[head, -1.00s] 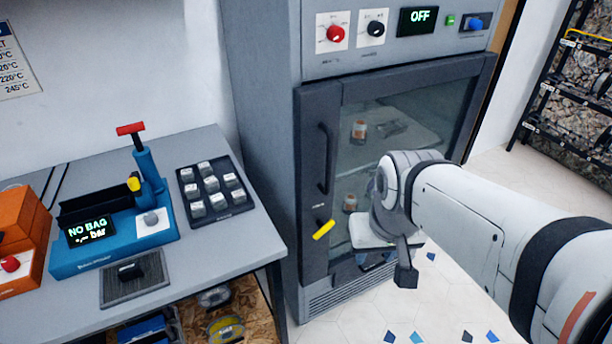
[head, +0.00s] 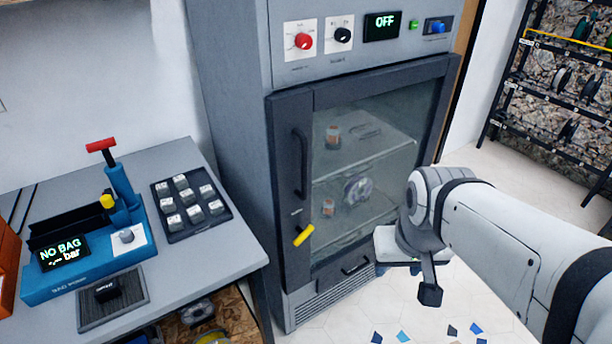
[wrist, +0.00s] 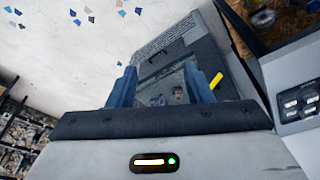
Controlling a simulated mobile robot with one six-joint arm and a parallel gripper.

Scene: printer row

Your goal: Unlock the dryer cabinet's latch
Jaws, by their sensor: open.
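The dryer cabinet (head: 231,140) stands in the middle of the head view, its dark-framed glass door closed. The latch is a yellow lever (head: 304,235) low on the door's left frame, tilted up to the right, below the black vertical door handle (head: 300,163). The lever also shows in the wrist view (wrist: 216,81), just right of my fingers. My gripper (wrist: 160,86) is open, with its two blue fingers apart and nothing between them. In the head view my arm is to the right of the lever, apart from it, and largely hides the gripper.
A grey table (head: 221,253) at left carries a blue bag sealer (head: 85,268) and a black tray of grey blocks (head: 190,203). Cabinet knobs and an OFF display (head: 382,26) sit above the door. A black rack (head: 560,85) stands at right. The tiled floor before the cabinet is open.

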